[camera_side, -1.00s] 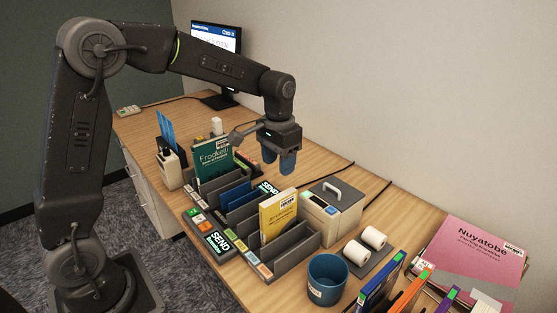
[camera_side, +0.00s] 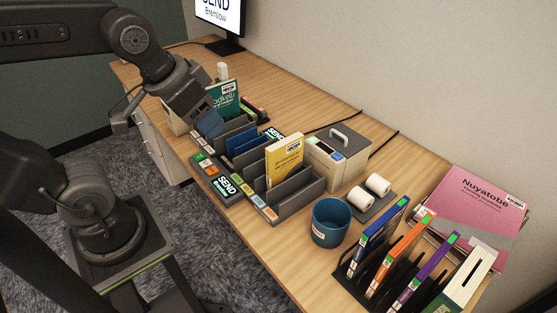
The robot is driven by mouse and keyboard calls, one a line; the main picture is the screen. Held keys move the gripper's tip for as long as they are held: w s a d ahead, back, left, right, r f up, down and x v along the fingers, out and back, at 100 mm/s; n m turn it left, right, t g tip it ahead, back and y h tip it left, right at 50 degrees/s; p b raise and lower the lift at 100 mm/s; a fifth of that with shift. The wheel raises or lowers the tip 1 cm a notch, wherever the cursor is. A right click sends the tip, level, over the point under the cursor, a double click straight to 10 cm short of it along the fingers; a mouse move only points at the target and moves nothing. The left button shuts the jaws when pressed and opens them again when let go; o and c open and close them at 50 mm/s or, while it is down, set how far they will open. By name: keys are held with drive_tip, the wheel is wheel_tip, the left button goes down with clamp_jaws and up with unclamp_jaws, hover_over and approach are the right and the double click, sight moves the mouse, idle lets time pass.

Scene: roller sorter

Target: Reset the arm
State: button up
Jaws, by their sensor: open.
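My gripper (camera_side: 208,121) is at the left, over the far left end of the grey slotted sorter (camera_side: 298,196). Its blue fingertips are open, with nothing seen between them. They partly hide a green book (camera_side: 224,96) standing in the sorter's far end. I cannot tell whether they touch it. My arm comes in from the left edge of the view.
A yellow book (camera_side: 284,160) and blue items stand in the sorter. To its right are a label printer (camera_side: 338,155), paper rolls (camera_side: 360,194), a blue cup (camera_side: 331,222), a rack of upright books (camera_side: 385,262) and a pink book (camera_side: 470,215). A monitor (camera_side: 222,20) stands behind.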

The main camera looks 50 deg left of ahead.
drive_tip(key=shift+s+d+f, duration=0.1)
drive_tip(key=shift+s+f, duration=0.2)
drive_tip(key=shift+s, duration=0.5)
